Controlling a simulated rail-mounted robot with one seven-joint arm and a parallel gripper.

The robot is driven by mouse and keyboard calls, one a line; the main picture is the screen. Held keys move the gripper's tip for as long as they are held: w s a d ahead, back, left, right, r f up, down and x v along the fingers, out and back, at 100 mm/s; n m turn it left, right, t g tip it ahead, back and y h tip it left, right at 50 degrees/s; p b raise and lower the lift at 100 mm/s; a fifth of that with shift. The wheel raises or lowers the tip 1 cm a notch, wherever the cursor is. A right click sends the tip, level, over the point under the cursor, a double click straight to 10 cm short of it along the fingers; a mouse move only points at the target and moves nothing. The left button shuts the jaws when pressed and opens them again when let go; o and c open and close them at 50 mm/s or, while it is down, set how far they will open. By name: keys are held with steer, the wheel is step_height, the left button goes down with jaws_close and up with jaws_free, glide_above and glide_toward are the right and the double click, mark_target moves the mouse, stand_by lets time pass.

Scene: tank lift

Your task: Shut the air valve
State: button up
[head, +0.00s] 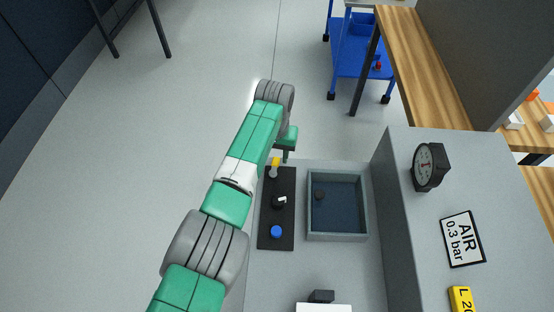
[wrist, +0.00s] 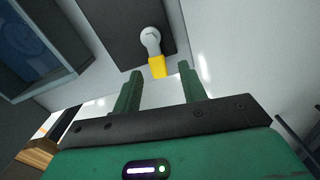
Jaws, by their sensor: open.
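A lever valve with a grey round hub and a yellow handle end (head: 275,162) sits at the far end of a black panel (head: 288,219). It also shows in the wrist view (wrist: 157,67), with the yellow end pointing towards my gripper. No label on the panel tells which control is the air valve. My gripper (head: 287,152) is at the panel's far end, close to the yellow handle. In the wrist view my gripper (wrist: 160,69) is open and empty, with the yellow end near the gap between its fingertips. I cannot tell whether they touch.
A black knob with a white mark (head: 280,202) and a blue knob (head: 276,232) share the panel. An open grey tray (head: 364,205) lies to the right. A grey housing carries a dial gauge (head: 428,167) and an "AIR 0.3 bar" sign (head: 462,238). Open floor lies beyond the panel.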

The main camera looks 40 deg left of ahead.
steer(key=shift+f, duration=0.65)
steer(key=shift+w, duration=0.1)
steer(key=shift+c, duration=0.4)
jaws_close()
